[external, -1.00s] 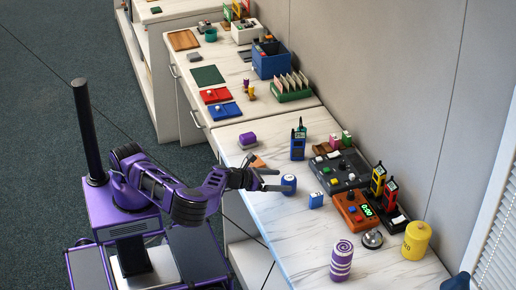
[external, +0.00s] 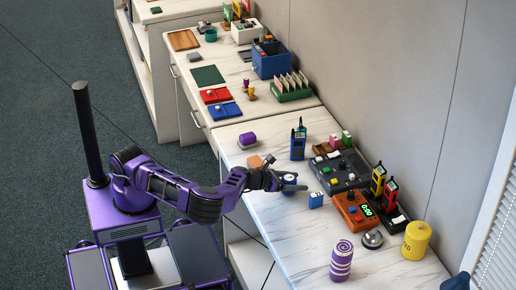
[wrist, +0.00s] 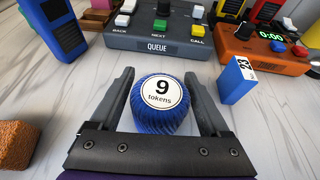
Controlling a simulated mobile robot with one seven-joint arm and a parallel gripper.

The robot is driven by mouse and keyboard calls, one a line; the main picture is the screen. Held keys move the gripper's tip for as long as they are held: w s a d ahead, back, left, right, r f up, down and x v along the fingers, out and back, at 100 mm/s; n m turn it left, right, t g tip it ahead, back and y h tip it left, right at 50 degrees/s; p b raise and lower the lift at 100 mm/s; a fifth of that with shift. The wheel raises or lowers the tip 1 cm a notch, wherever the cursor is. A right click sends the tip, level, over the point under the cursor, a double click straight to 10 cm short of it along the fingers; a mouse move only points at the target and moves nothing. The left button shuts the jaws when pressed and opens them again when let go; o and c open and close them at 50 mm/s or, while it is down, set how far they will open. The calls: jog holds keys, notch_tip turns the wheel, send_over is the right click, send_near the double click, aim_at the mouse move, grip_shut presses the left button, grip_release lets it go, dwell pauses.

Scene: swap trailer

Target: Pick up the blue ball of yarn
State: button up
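In the wrist view my gripper (wrist: 159,88) is open, with one finger on each side of the ball. A gap shows at the left finger; the right finger is very close to the ball, and I cannot tell if it touches.
A blue block marked 23 (wrist: 238,80) stands just right of the gripper. The grey queue console (wrist: 160,36) is behind the ball. A blue radio (wrist: 55,27) and an orange-brown block (wrist: 14,145) are at left. An orange timer (wrist: 262,50) is at back right.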

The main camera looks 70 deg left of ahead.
jog(key=c, duration=1)
jog(key=shift+r, duration=0.15)
